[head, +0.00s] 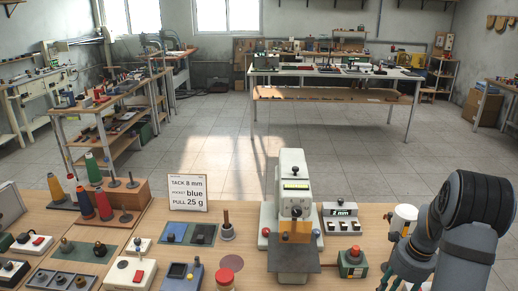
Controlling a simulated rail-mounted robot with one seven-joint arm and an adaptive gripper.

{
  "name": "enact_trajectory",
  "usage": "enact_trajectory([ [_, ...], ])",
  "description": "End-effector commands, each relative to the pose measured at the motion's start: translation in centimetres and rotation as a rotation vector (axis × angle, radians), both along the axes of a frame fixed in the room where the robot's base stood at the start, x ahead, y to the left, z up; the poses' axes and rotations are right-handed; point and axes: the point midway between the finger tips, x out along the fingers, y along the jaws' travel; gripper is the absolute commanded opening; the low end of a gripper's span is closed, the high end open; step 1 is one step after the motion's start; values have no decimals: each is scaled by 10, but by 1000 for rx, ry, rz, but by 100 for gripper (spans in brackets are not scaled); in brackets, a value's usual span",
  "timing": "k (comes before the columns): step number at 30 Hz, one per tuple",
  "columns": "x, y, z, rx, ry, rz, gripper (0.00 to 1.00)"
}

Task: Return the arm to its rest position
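My arm (470,220) is folded at the right edge of the head view, over the near bench. My gripper (403,272) hangs at its lower left, low in the picture and partly cut off by the bottom edge. Its fingertips are not clear, so I cannot tell whether it is open or shut. No held object shows in it. A white cup-like container (403,220) stands just behind the gripper and is partly hidden by the arm.
On the near bench (240,258) stand a white press-like machine (292,185), a box reading 2 mm (341,214), a green box with a red knob (352,260), a sign card (188,193), thread spools (85,203) and several small devices. Open floor (230,130) lies beyond.

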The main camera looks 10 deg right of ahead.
Motion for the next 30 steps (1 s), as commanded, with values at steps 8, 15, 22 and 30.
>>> enact_trajectory([
  [8,39,-6,-22,1,0,2,40],
  [15,51,-8,-30,-1,-1,1,40],
  [22,52,-8,-31,-1,-1,1,40],
  [30,45,-7,-27,-1,-1,1,40],
])
